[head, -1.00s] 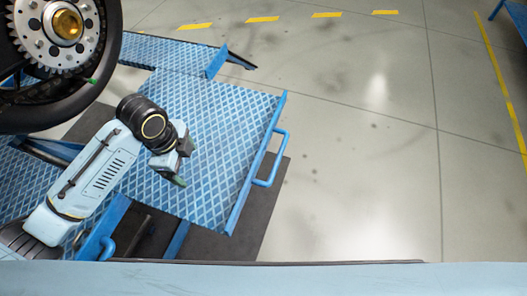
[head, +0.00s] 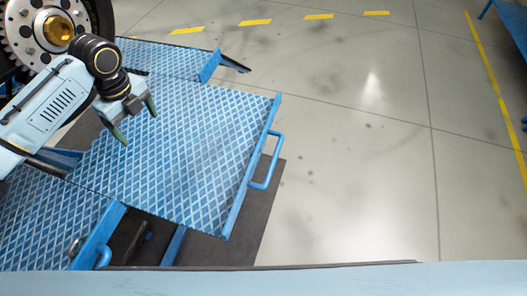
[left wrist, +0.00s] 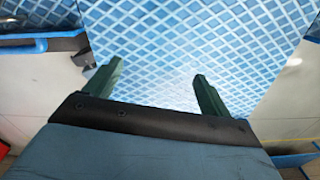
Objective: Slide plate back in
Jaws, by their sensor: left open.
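The blue diamond-tread plate (head: 190,150) sticks out to the right from the blue lift in the head view. Its right edge has a raised blue lip and a blue loop handle (head: 268,162). My left gripper (head: 136,122) is above the plate's upper left part, apart from the handle. Its two green fingers are spread with nothing between them. In the left wrist view the open fingers (left wrist: 155,85) point over the tread surface (left wrist: 190,40). I cannot tell how high the fingers are above the plate. My right gripper is not in view.
A motorcycle wheel (head: 50,35) with a sprocket stands at the upper left, close to my left arm. Another tread section (head: 165,58) lies behind the plate. A dark mat (head: 255,215) lies below. The grey floor (head: 350,170) on the right is clear.

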